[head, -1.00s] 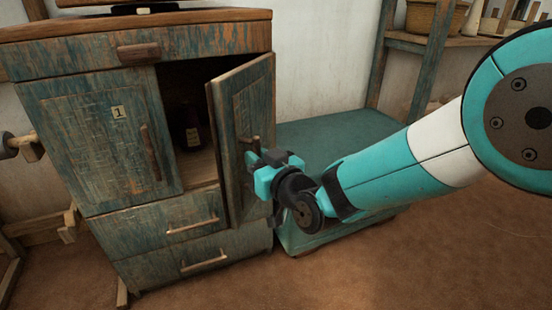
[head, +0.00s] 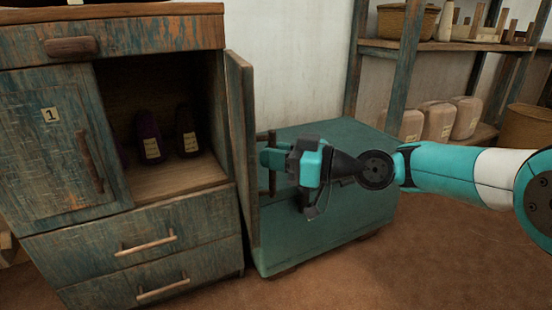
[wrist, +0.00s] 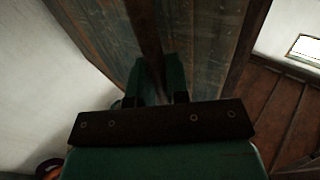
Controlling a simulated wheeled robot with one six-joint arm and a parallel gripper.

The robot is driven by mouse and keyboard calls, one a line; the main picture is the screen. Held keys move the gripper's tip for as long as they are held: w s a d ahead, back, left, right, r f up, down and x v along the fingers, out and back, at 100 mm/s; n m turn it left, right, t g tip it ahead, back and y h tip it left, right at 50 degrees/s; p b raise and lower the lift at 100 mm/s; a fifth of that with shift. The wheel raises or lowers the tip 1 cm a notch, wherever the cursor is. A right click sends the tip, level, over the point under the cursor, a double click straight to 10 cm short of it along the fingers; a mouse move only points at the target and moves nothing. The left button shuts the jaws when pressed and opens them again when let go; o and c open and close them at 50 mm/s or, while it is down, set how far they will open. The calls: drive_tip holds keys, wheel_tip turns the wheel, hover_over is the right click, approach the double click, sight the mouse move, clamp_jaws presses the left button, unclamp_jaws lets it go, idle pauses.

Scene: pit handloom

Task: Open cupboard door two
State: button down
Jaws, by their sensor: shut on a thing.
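The cupboard (head: 50,200) stands at the left in the head view. Its right-hand door (head: 240,150) stands wide open, swung out to the right and seen nearly edge-on; no number shows on it from here. The door's upright handle (head: 272,180) is on its outer face. My gripper (head: 278,160) is shut on this handle. In the wrist view my gripper (wrist: 155,85) closes around the handle (wrist: 150,35) in front of the weathered door panel (wrist: 205,40). Inside the cupboard, dark labelled bottles (head: 187,130) stand on a wooden shelf.
Door one (head: 55,140), marked 1, is closed at the left. Two drawers (head: 140,240) below are shut. A low teal chest (head: 340,215) stands right behind the door and my gripper. A shelf rack (head: 390,45) with baskets and jars is beyond. Brown floor at the front right is clear.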

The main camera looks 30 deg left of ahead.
drive_tip(key=shift+w+d+r+n+g, duration=0.1)
drive_tip(key=shift+w+n+g, duration=0.2)
drive_tip(key=shift+w, duration=0.4)
